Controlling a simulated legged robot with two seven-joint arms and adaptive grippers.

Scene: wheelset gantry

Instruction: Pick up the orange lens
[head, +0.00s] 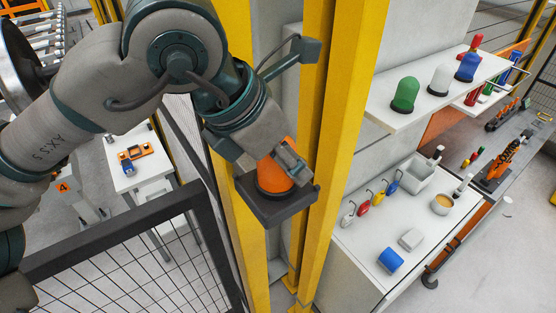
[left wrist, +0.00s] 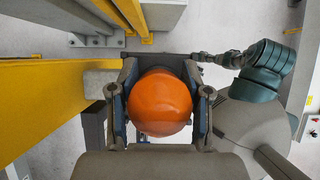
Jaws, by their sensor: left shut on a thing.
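The orange lens (head: 274,176) is a rounded dome at a dark square box (head: 276,208) between yellow posts. My left gripper (head: 290,168) reaches down over it and is shut on it. In the left wrist view the orange lens (left wrist: 160,102) sits between the two fingers of my left gripper (left wrist: 161,92), one on each side. The fingers cover part of the lens in the head view. I cannot tell whether its base still touches the box. My right gripper is not in view.
Yellow posts (head: 331,120) stand close beside the box. A black mesh fence (head: 130,262) is at the lower left. A shelf (head: 420,112) at the right bears green, white and blue domes.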

